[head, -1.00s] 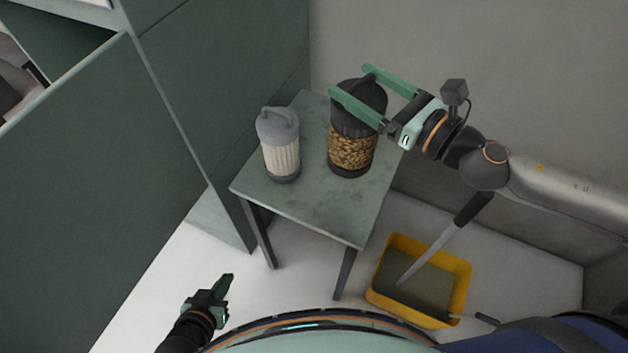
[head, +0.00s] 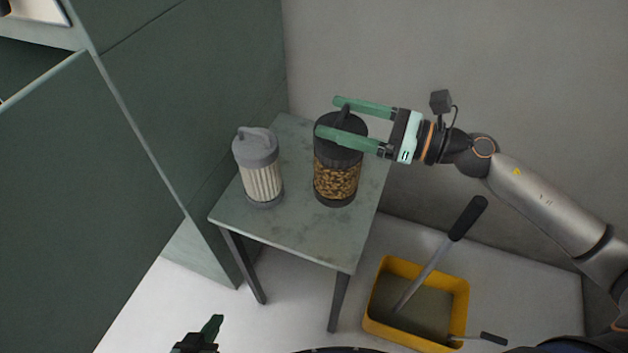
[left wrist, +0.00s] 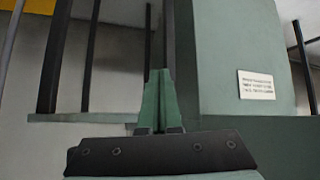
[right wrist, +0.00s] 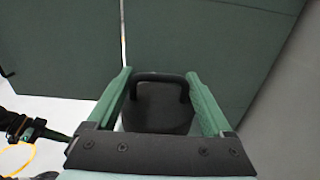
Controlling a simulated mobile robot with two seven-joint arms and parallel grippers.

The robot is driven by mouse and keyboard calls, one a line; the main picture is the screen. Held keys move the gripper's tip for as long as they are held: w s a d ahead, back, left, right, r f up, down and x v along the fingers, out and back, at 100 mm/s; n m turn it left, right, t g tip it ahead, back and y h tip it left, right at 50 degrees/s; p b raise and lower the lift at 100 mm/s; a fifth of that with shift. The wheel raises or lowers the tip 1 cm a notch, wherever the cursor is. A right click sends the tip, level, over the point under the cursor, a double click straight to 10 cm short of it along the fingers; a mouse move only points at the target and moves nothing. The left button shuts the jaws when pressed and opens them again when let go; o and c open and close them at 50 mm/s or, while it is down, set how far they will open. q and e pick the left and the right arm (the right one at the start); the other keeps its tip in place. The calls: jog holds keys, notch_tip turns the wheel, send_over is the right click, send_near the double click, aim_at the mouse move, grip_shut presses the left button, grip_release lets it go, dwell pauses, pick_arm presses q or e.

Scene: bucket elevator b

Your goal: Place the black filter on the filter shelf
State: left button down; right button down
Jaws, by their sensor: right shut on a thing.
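The black filter (head: 337,178), with a black cap, a looped handle and a brown-gold body, is upright at the small grey-green table. The right wrist view shows the black cap (right wrist: 163,108) and handle between the fingers. I cannot tell whether the filter's base touches the table. My left gripper (head: 212,328) is low at the bottom edge, empty, its fingers together in the left wrist view (left wrist: 158,75). I cannot make out the filter shelf for certain.
A white filter with a grey cap (head: 260,170) stands on the table (head: 290,232), left of the black one. Green cabinet panels (head: 90,200) fill the left; a wall is behind.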

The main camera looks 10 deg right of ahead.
aim_at(337, 168)
notch_tip(337, 168, down, 7)
jog(key=shift+f+b, duration=0.15)
jog(key=shift+b, duration=0.5)
pick_arm(q)
jog(key=shift+w+d+f, duration=0.2)
jog(key=shift+d+f, duration=0.1)
jog(key=shift+d, duration=0.3)
pick_arm(e)
jog(key=shift+f, duration=0.35)
pick_arm(q)
jog(key=shift+f, duration=0.1)
pick_arm(e)
jog(key=shift+f, duration=0.1)
jog(key=shift+f+b, duration=0.2)
jog(key=shift+b, duration=0.1)
grip_release()
pick_arm(q)
jog(key=shift+f, duration=0.1)
pick_arm(e)
jog(key=shift+r, duration=0.1)
